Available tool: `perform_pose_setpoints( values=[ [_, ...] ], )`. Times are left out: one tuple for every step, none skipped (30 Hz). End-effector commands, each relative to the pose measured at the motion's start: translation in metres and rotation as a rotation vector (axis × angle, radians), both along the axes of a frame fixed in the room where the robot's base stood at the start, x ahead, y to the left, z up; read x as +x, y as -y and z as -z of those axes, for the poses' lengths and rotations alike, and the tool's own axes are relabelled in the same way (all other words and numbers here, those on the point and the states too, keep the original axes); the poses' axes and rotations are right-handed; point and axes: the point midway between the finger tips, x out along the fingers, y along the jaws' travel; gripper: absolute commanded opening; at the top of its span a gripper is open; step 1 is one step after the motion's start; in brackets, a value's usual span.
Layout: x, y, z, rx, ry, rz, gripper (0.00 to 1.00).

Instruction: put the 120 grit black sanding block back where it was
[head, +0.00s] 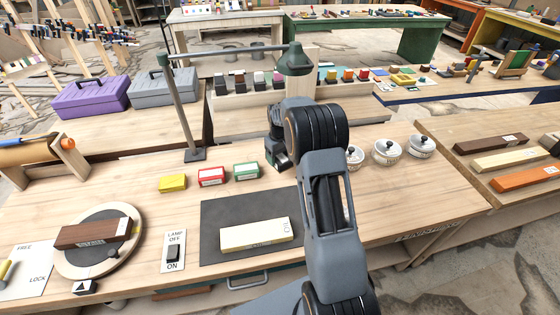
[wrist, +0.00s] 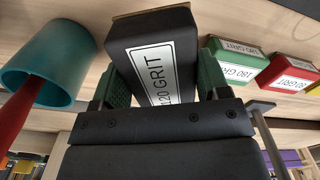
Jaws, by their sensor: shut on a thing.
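The black sanding block (wrist: 150,50) is labelled 120 GRIT and sits between the green-padded fingers of my gripper (wrist: 161,82), which is shut on it. In the head view my gripper (head: 279,158) is over the bench, just right of the green block; the arm hides most of it and the block. I cannot tell whether the block touches the bench. The green 180 GRIT block (head: 246,171), the red block (head: 211,176) and the yellow block (head: 172,183) stand in a row. The green block (wrist: 235,62) and red block (wrist: 287,72) also show in the wrist view.
A teal cup (wrist: 45,72) with a red piece is close by in the wrist view. White lidded jars (head: 387,152) stand right of the arm. A cream block (head: 256,233) lies on a dark mat (head: 222,215) in front. A lamp post (head: 182,110) rises behind the row.

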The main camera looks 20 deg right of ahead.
Motion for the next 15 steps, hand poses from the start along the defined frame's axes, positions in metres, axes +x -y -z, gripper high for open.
perform_pose_setpoints(
  values=[
    [0.006, 0.004, 0.007, 0.0, 0.0, 0.001, 0.47],
    [0.009, 0.005, 0.011, 0.0, 0.0, 0.001, 0.47],
    [0.013, 0.007, 0.016, -0.001, 0.001, 0.002, 0.47],
    [0.015, 0.009, 0.019, -0.001, 0.002, 0.002, 0.47],
    [0.017, 0.01, 0.021, -0.001, 0.002, 0.002, 0.47],
    [0.019, 0.011, 0.024, -0.001, 0.002, 0.002, 0.47],
    [0.02, 0.012, 0.026, 0.0, 0.003, 0.002, 0.47],
    [0.021, 0.012, 0.027, 0.0, 0.003, 0.002, 0.47],
    [0.022, 0.013, 0.028, 0.0, 0.003, 0.002, 0.47],
    [0.023, 0.013, 0.029, 0.0, 0.003, 0.003, 0.47],
    [0.024, 0.014, 0.03, 0.0, 0.003, 0.003, 0.47],
    [0.025, 0.014, 0.032, 0.0, 0.003, 0.003, 0.47],
    [0.026, 0.015, 0.034, -0.001, 0.002, 0.003, 0.47],
    [0.028, 0.016, 0.038, -0.001, 0.001, 0.003, 0.47],
    [0.028, 0.016, 0.042, 0.0, 0.0, 0.003, 0.47]
  ],
)
